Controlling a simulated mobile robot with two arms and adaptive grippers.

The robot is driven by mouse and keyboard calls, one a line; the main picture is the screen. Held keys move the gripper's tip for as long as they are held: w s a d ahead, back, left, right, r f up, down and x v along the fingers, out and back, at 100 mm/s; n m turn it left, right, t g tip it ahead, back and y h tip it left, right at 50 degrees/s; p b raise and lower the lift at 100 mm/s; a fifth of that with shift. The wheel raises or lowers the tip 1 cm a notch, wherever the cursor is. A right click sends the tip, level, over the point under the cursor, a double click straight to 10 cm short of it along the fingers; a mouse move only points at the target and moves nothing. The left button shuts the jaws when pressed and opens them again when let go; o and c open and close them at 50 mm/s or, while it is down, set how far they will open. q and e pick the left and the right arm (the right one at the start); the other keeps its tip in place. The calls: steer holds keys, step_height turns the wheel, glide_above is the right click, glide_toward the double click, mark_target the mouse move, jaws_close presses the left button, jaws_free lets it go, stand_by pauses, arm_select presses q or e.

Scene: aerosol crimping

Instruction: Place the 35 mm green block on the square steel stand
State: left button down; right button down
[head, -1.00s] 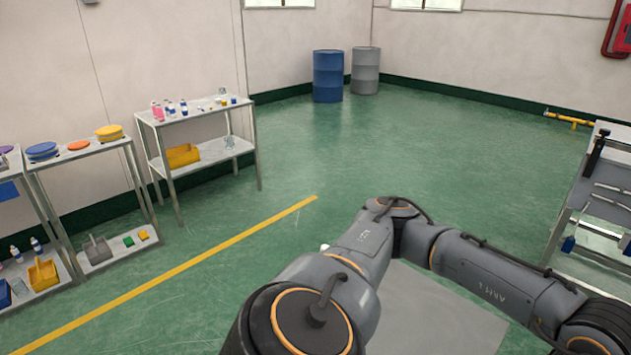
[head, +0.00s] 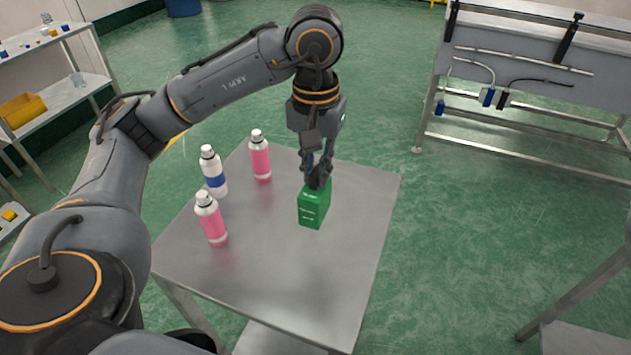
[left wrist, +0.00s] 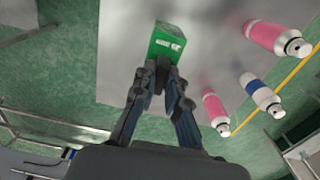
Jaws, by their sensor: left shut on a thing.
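The green block (head: 313,208) has small white print on its side. My left gripper (head: 317,180) is shut on its upper part, pointing down from above. The left wrist view also shows the green block (left wrist: 166,44) between the fingertips of the left gripper (left wrist: 163,70). The square steel stand (head: 290,275) is a grey table, and the block is over its right-middle part. I cannot tell whether the block's underside touches the top. My right gripper is not in view.
Two pink bottles (head: 260,157) (head: 213,222) and a white bottle with a blue band (head: 214,172) stand on the stand's left side. Its front part is bare. A steel bench (head: 530,75) stands at the back right, and a shelf (head: 60,100) at the left.

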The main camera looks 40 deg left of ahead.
arm_select(q)
steer(key=shift+w+a+f+p, duration=0.3)
steer(key=shift+w+f, duration=0.25)
steer(key=shift+f, duration=0.9)
steer(key=shift+w+a+f+p, duration=0.2)
steer(key=shift+w+a+f, duration=0.3)
steer(key=shift+f, duration=0.95)
steer(key=shift+w+a+f+p, duration=0.2)
steer(key=shift+w+f, duration=0.45)
steer(key=shift+f, duration=0.8)
steer(key=c, duration=1.4)
jaws_free()
steer(key=shift+r, duration=0.1)
step_height(320, 180, up, 12)
glide_above(318, 187)
steer(key=w+a, duration=0.3)
steer(key=w, duration=0.1)
steer(key=shift+w+r, duration=0.15)
